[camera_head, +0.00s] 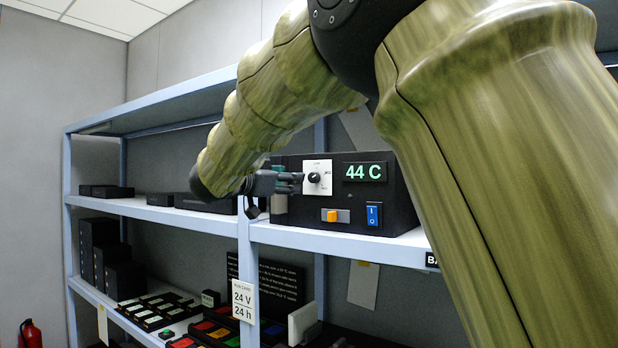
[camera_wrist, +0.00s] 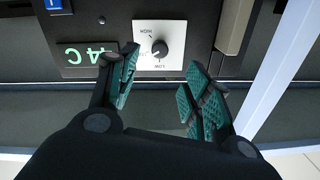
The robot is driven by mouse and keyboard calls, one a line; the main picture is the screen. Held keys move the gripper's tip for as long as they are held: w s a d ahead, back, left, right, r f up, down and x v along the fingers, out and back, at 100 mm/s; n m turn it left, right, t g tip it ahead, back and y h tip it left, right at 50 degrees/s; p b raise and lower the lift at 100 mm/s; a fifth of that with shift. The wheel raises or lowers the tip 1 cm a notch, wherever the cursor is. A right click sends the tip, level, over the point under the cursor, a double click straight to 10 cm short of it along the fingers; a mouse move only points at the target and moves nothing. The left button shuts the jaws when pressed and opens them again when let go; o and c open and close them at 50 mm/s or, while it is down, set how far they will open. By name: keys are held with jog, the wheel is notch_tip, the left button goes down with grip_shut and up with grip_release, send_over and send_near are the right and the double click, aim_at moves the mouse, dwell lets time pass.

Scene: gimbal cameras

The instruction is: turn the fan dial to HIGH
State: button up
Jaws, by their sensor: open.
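The fan dial (camera_head: 314,178) is a black knob on a white plate, on the front of a dark box (camera_head: 362,210) on the shelf. It also shows in the wrist view (camera_wrist: 161,49), where the picture is turned over. The plate has HIGH at one edge and LOW at the other. I cannot tell surely which mark the knob points at. My gripper (camera_wrist: 164,88) is open and empty, its green-padded fingers on either side below the knob in the wrist view. In the head view my gripper (camera_head: 288,183) is just left of the dial, apparently apart from it.
Right of the dial is a green "44 C" display (camera_head: 364,172). Below are an orange switch (camera_head: 331,215) and a blue rocker switch (camera_head: 374,214). A grey handle-like bar (camera_wrist: 234,27) stands beside the plate. The shelf edge (camera_head: 340,242) runs below the box.

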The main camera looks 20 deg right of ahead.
aim_at(312, 178)
jog(key=p+x, duration=0.5)
jog(key=x, duration=0.6)
jog(key=shift+s+r, duration=0.1)
jog(key=shift+r, duration=0.05)
jog(key=shift+c, duration=0.2)
jog(key=c, duration=1)
